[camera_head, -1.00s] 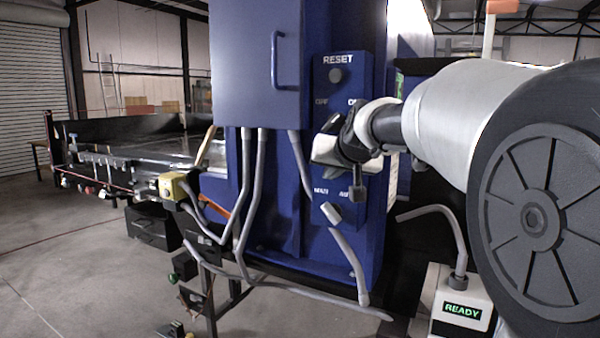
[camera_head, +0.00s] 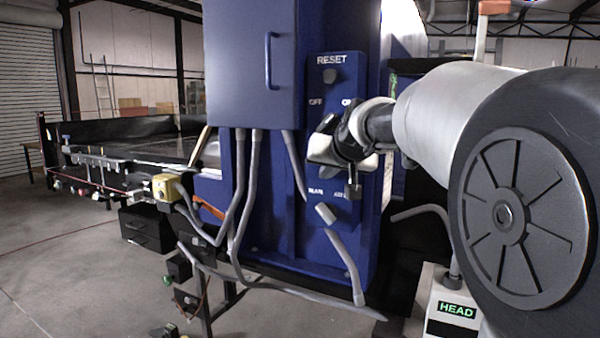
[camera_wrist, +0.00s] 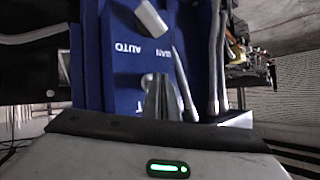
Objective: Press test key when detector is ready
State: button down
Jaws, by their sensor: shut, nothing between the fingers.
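The blue control panel (camera_head: 350,75) in the head view carries a round RESET button (camera_head: 330,75), with OFF, ON, MAN and AUTO markings below it. A beige box with a lit display (camera_head: 457,309) stands at the lower right; its display reads HEAD in green. My gripper (camera_wrist: 162,86) is shut and empty in front of the panel's lower middle. In the wrist view the panel appears upside down, with AUTO and MAN beyond my fingertips. A partial letter shows beside the fingers. No key labelled TEST is readable; my gripper hides part of the panel. Contact cannot be told.
A blue cabinet (camera_head: 250,60) with a handle stands left of the panel. Grey conduits (camera_head: 250,190) hang below it, and a loose-looking grey pipe (camera_head: 345,265) runs down the front. A conveyor (camera_head: 130,150) extends left. The floor (camera_head: 70,255) at the lower left is mostly open.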

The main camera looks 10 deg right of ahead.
jog(key=shift+s, duration=0.1)
jog(key=shift+s+a, duration=0.5)
jog(key=shift+s, duration=0.15)
jog(key=shift+s+a+p, duration=0.4)
jog(key=shift+s+a, duration=0.35)
jog(key=shift+s, duration=0.3)
jog(key=shift+s+a+p, duration=0.4)
jog(key=shift+s+a, duration=0.3)
jog(key=shift+s, duration=0.3)
jog(key=s+f+g+p, duration=0.2)
jog(key=s+p, duration=0.1)
jog(key=s, duration=0.7)
jog(key=s+f+n+g+p, duration=0.1)
jog(key=s+p, duration=0.3)
jog(key=s, duration=0.7)
jog(key=s+f+n+g+p, duration=0.1)
jog(key=s+f+g+p, duration=0.2)
jog(key=s, duration=0.7)
jog(key=shift+s+d+f+g+p, duration=0.2)
jog(key=shift+s+f+g+p, duration=0.15)
jog(key=shift+f+p, duration=0.2)
